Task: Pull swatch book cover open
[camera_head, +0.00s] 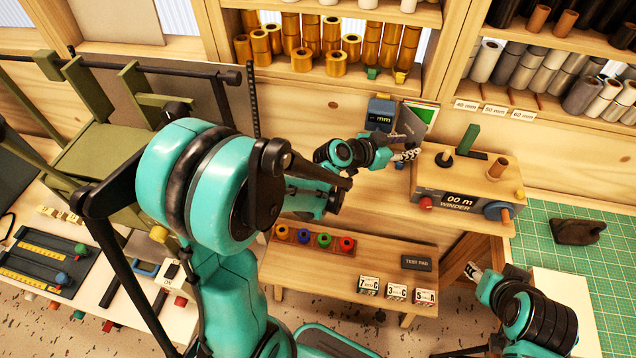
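The swatch book appears to be the small item on the back wall ledge, with a dark grey cover (411,122) standing at an angle in front of a page with white, green and orange areas (427,112). My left gripper (409,154) is just below and in front of the dark cover, close to its lower edge. I cannot tell whether it touches the cover, and its fingers are too small to read as open or shut. My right gripper (472,271) is low at the right, beside the bench edge, well away from the book.
A blue box marked mm (381,113) stands left of the book. The wooden winder (463,188) is close on the right. Shelves of gold rolls (312,42) and grey rolls (540,68) are above. A green cutting mat (606,262) lies at the right.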

